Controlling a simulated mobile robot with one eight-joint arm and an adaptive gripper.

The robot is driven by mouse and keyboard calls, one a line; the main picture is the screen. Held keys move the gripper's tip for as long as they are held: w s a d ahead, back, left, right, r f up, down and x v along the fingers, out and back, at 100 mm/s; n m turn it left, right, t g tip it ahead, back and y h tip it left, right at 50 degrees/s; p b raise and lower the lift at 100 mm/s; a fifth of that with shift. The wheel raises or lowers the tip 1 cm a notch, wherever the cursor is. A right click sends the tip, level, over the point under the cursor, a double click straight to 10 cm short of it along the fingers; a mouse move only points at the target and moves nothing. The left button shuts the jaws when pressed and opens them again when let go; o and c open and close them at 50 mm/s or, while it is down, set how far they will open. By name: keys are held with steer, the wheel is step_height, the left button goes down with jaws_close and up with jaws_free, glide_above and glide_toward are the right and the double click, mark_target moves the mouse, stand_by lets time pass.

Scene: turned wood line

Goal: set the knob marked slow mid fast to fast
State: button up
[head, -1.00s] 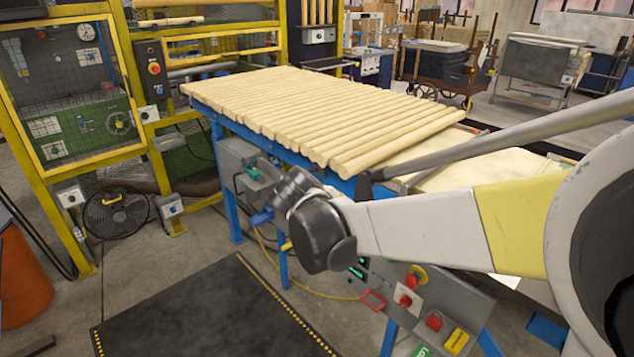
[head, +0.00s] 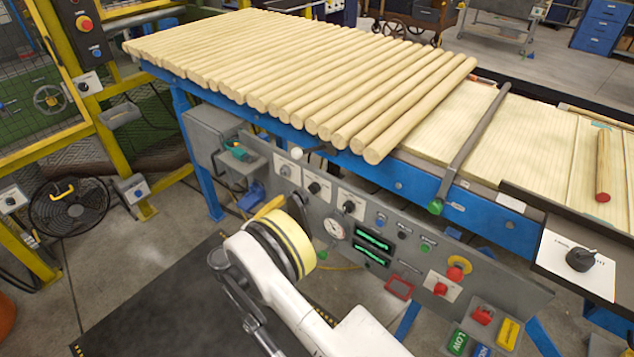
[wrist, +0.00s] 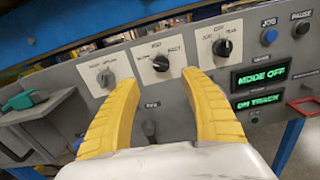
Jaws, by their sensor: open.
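In the head view my gripper (head: 270,208) is partly hidden by my wrist.
A left knob (wrist: 105,78) and a right knob (wrist: 222,47) flank the middle one. Further right are a blue JOG button (wrist: 269,36), green displays (wrist: 262,76) and a red emergency button (head: 457,272). Wooden rods (head: 300,80) lie on the table above.

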mark_target(311, 191)
steer(key=b+x, duration=0.3)
steer(key=x, duration=0.6)
steer(key=shift+w+d, duration=0.2)
steer(key=shift+d, duration=0.15)
steer(key=shift+w+d, duration=0.2)
steer(key=shift+w, duration=0.1)
jaws_close()
